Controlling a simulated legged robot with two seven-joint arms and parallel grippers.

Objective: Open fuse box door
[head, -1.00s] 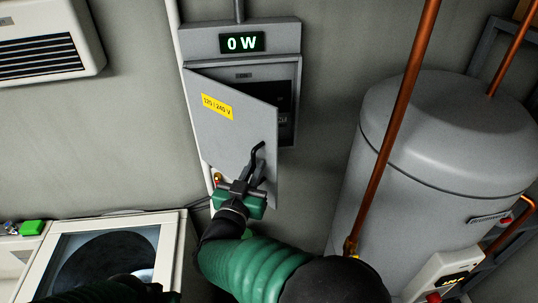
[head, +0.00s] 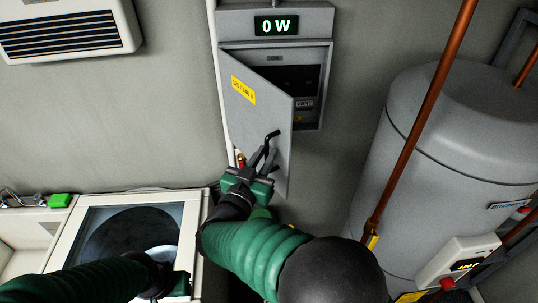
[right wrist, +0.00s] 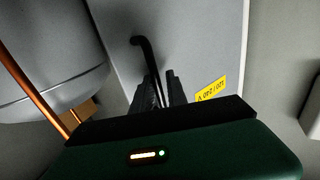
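The grey fuse box door (head: 255,115) with a yellow voltage label stands partly open in the head view, swung out on its left side hinge. The dark inside of the fuse box (head: 305,85) shows at the right. The black bent door handle (head: 271,136) is near the door's lower right edge. My right gripper (head: 264,160) is at the handle; in the right wrist view the handle (right wrist: 146,50) runs down between its two fingers (right wrist: 162,90), which look closed on it. My left gripper (head: 172,284) is low at the left, its fingers not clear.
A large grey tank (head: 450,130) and a copper pipe (head: 425,110) stand to the right. A white top-loading machine (head: 195,225) with a dark round window is below left. A white vent unit (head: 65,30) hangs at the upper left. Bare wall lies left of the box.

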